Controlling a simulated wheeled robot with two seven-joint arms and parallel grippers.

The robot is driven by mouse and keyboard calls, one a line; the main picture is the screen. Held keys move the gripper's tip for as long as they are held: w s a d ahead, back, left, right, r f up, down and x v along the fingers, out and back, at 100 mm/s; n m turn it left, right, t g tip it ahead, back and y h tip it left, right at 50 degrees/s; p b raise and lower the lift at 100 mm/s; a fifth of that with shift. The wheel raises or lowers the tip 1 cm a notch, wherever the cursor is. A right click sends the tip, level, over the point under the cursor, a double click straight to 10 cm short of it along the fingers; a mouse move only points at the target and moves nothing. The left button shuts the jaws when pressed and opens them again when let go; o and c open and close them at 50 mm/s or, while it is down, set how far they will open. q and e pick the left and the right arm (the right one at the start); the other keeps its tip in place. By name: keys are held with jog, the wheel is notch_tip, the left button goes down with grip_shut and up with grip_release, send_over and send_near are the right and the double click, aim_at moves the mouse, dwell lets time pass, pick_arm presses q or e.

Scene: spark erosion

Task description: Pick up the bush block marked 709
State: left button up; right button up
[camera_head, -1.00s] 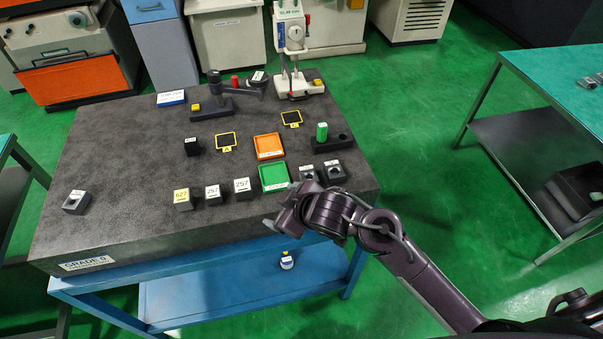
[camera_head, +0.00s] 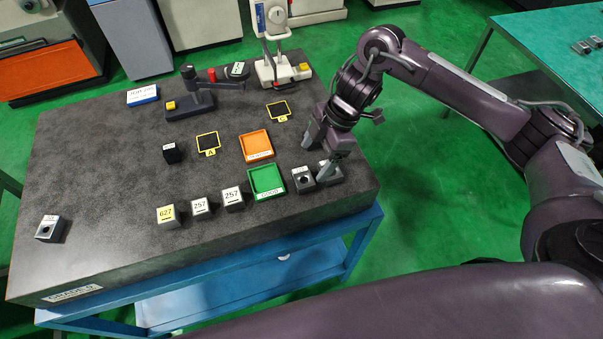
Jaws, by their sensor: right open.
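My right gripper (camera_head: 320,156) is open and empty, fingers down, over the right end of the row. My left gripper is not in view.
Nearby are a green tray (camera_head: 267,195), an orange tray (camera_head: 257,158), a yellow-labelled block 627 (camera_head: 168,216) and two white-labelled blocks (camera_head: 201,206) (camera_head: 232,198). A black block (camera_head: 172,153) and instruments stand behind. The table's left middle is clear.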

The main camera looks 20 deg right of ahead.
aim_at(301, 181)
jog(key=shift+x, duration=1)
jog(key=p+x, duration=0.1)
jog(key=x, duration=0.3)
jog(key=shift+s+p, duration=0.15)
jog(key=shift+p, duration=0.2)
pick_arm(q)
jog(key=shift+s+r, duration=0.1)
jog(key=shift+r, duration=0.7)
pick_arm(e)
jog(key=shift+a+f, duration=0.2)
jog(key=shift+f, duration=0.25)
jog(key=c, duration=1.2)
jog(key=shift+r, duration=0.1)
jog(key=shift+c, duration=1.2)
